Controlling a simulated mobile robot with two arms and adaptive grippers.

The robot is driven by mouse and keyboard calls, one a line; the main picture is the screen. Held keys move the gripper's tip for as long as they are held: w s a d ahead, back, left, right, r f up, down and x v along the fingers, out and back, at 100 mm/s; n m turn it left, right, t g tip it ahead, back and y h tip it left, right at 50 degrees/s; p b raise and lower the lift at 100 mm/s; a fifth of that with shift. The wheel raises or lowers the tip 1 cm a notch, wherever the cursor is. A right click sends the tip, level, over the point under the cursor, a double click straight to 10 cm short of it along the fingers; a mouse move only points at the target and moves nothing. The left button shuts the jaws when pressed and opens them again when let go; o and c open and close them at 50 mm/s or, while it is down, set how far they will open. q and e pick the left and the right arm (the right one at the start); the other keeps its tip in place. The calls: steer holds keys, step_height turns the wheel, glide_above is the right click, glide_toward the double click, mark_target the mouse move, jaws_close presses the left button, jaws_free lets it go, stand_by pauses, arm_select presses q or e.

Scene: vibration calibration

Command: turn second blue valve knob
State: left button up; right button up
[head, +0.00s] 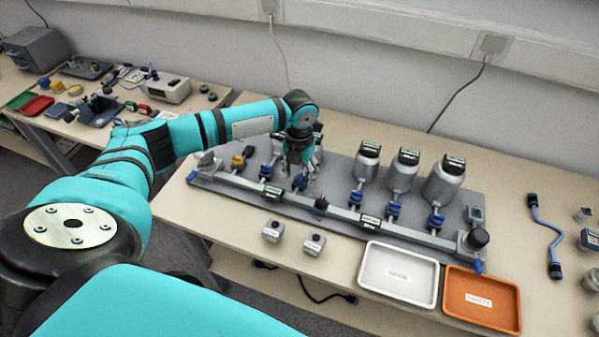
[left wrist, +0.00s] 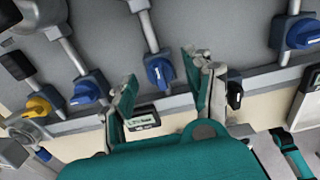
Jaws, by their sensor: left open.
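A row of blue valve knobs runs along the grey rig, with one yellow knob (head: 238,162) at the left end. The first blue knob (head: 266,170) is beside it; it also shows in the left wrist view (left wrist: 88,90). The second blue knob (left wrist: 158,71) has a pale mark on its face and sits between the finger lines in the left wrist view. In the head view this knob (head: 299,182) is partly hidden by my left gripper (head: 303,164). My left gripper is open and points down over it, its fingers on either side; contact cannot be told. My right gripper is not in view.
Several metal canisters (head: 402,171) stand behind the blue knobs to the right. A rail with small displays runs in front. A white tray (head: 398,273), an orange tray (head: 482,299) and two small grey blocks (head: 272,231) are at the front.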

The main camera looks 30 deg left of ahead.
arm_select(q)
jaws_close()
steer(key=shift+r+n+p, duration=0.15)
steer(key=shift+n+p, duration=0.35)
steer(key=shift+p, duration=0.2)
steer(key=n+p, duration=0.3)
steer(key=shift+r, duration=0.1)
steer(key=n+p, duration=0.3)
steer(key=shift+n, duration=0.3)
steer(key=n+p, duration=0.4)
steer(key=n, duration=0.1)
steer(key=n+p, duration=0.2)
steer(key=n, duration=0.3)
steer(key=shift+w, duration=0.1)
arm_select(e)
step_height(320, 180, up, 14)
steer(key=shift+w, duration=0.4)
arm_select(q)
steer(key=shift+n, duration=0.4)
jaws_free()
steer(key=shift+f, duration=0.25)
